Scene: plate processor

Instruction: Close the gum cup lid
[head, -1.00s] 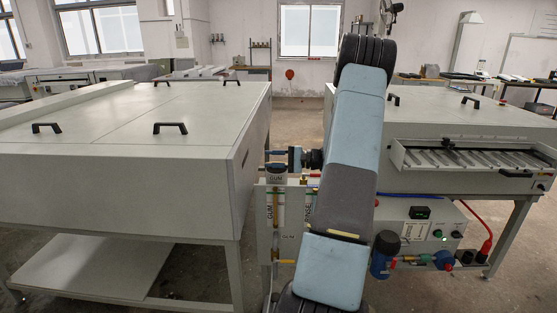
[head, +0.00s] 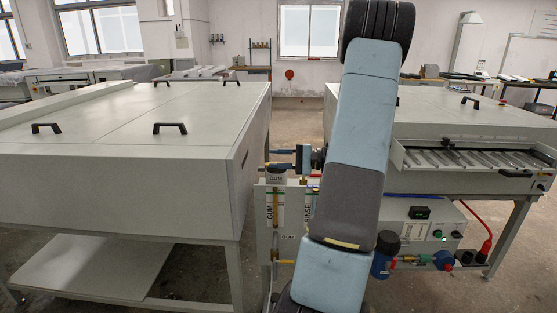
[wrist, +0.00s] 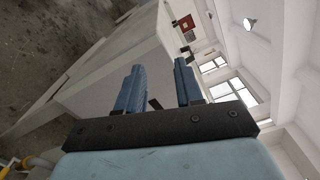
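The gum cup (head: 276,172) stands at the top of a clear tube, with a GUM label on its front, in the gap between the two machines in the head view. Its lid is too small to make out with certainty. My gripper (head: 272,158) is level with or just above the cup top and points left, its fingers apart. In the wrist view my gripper (wrist: 160,70) shows two blue-padded fingers spread wide with nothing held between them. The cup is not clear in the wrist view.
A large pale cabinet (head: 120,180) with black handles stands left, close to my fingertips. A second machine (head: 465,120) with a roller tray stands right. A RINSE label (head: 308,205) is beside the gum tube, partly behind my arm. A control box (head: 430,225) sits below.

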